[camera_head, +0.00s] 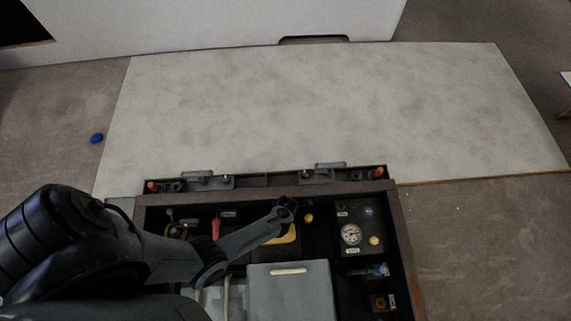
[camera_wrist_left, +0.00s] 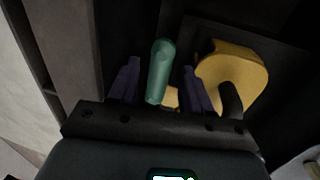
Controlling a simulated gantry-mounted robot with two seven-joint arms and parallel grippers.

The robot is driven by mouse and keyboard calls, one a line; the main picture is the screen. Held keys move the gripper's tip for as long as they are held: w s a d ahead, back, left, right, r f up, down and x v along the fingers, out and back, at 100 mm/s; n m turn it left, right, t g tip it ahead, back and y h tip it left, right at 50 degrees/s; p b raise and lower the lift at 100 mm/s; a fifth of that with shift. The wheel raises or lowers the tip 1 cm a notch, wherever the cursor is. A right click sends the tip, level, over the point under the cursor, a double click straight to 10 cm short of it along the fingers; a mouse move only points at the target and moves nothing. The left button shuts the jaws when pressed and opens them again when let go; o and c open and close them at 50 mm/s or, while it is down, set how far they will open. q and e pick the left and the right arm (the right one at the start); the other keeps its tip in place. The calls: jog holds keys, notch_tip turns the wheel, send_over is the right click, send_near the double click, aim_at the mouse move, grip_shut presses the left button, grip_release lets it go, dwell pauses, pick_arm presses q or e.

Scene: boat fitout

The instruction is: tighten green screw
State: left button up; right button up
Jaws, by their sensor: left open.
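The green screw (camera_wrist_left: 160,70) shows in the left wrist view as an elongated green piece with a rounded end. It lies between the two dark purple fingers of my left gripper (camera_wrist_left: 158,82), with a gap on each side. The left gripper is open. In the head view, the end of my left arm (camera_head: 287,207) is over the dark toolbox (camera_head: 405,245), near its back wall. The green screw cannot be made out there and seems hidden by my arm. My right gripper is in neither view.
A yellow part (camera_wrist_left: 235,75) sits right of the green screw. A panel with a gauge (camera_head: 351,235) fills the toolbox's right side. A red handle (camera_head: 216,228) stands to the left. A pale board (camera_head: 320,110) lies behind, and a blue object (camera_head: 97,138) is on the floor.

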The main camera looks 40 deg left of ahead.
pick_arm(q)
jog(key=shift+w+a+f+b, duration=0.2)
jog(key=shift+f+b, duration=0.2)
jog(key=shift+f, duration=0.5)
jog(key=shift+s+d, duration=0.1)
grip_shut()
